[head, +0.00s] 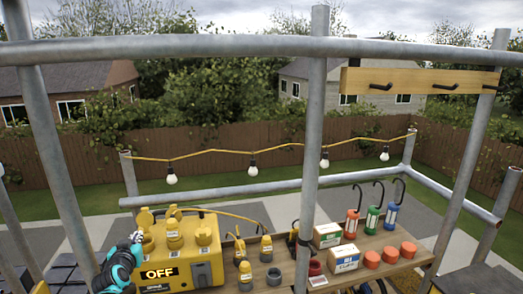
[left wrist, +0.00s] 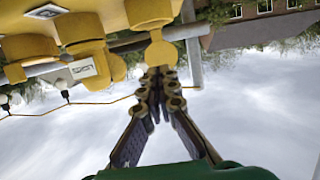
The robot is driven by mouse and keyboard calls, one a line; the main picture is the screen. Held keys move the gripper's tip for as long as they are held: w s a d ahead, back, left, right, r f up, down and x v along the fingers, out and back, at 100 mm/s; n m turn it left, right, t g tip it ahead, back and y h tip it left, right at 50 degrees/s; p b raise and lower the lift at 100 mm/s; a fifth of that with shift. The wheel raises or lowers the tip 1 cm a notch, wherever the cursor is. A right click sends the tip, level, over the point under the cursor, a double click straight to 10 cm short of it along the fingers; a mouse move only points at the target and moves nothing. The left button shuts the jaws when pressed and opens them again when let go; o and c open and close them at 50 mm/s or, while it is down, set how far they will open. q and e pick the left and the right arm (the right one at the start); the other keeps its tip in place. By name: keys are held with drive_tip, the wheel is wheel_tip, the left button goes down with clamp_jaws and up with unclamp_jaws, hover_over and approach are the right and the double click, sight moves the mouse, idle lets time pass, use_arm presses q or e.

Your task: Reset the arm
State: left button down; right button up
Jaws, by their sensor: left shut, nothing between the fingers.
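My left gripper (head: 137,238) is at the lower left in the head view, just left of the yellow power box (head: 205,252). Its teal and black body shows there. In the left wrist view my left gripper (left wrist: 160,78) has its fingers drawn together with nothing between them. The yellow box and its round caps (left wrist: 150,12) show upside down at the upper left of that view. The gap between the fingertips and the nearest cap is hard to judge. I do not see my right gripper.
A wooden table (head: 320,284) holds white boxes (head: 344,258), orange caps (head: 390,254) and hooked lamps (head: 373,217). Metal scaffold poles (head: 311,150) stand in front. A hook board (head: 415,81) hangs at the upper right. A bulb string (head: 253,168) runs behind.

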use_arm(q)
drive_tip(key=s+d+m+g+h, duration=0.2)
drive_tip(key=s+d+g+h, duration=0.1)
drive_tip(key=s+d, duration=1.15)
drive_tip(key=s+d+f+g, duration=0.2)
drive_tip(key=s+d+f, duration=0.2)
drive_tip(key=s, duration=0.5)
drive_tip(key=s+d+f+g, duration=0.2)
drive_tip(key=s+d+f, duration=0.2)
drive_tip(key=s, duration=0.6)
drive_tip(key=shift+f+m+g+h, duration=0.25)
drive_tip(key=shift+m+g+h, duration=0.05)
drive_tip(key=shift+m+g, duration=0.1)
